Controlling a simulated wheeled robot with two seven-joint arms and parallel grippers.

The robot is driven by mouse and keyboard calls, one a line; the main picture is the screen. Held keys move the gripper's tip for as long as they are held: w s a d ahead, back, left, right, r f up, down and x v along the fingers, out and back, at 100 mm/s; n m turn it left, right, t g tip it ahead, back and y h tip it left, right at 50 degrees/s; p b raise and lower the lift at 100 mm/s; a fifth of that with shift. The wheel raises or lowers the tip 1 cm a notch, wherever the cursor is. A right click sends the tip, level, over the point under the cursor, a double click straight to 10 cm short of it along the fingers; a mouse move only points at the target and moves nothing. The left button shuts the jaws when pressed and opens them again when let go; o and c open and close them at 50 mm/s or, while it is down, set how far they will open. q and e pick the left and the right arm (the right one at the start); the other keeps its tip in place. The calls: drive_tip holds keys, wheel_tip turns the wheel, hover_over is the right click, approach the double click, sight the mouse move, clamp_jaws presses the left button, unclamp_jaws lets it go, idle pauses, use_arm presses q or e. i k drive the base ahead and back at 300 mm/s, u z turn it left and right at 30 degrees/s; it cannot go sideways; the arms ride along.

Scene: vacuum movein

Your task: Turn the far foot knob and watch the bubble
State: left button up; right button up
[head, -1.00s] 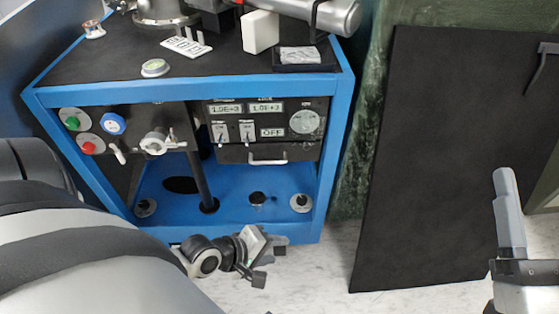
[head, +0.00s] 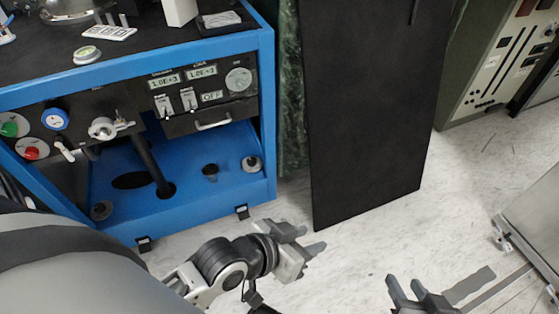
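The blue-framed rack (head: 262,110) stands at the left. A round bubble level (head: 87,54) with a pale green face sits on its black top; the bubble is too small to read. On the blue lower shelf are a round grey knob (head: 252,163) at the right corner and another knob (head: 102,210) at the left corner. I cannot tell which is the far foot knob. My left gripper (head: 304,241) is open and empty over the floor, right of the rack's front corner and apart from it. My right gripper (head: 405,287) is open and empty at the bottom edge.
A black panel (head: 370,110) stands right of the rack. Black feet (head: 241,211) show under the rack's front edge. A grey-green cabinet (head: 500,65) is at the upper right, and a metal cart (head: 530,225) is at the right edge. The marble floor between is clear.

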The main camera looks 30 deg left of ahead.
sight(252, 162)
drive_tip(key=z, duration=1.75)
drive_tip(key=i, duration=1.2)
drive_tip(key=u, duration=2.8)
drive_tip(key=i, duration=1)
drive_tip(key=u, duration=0.05)
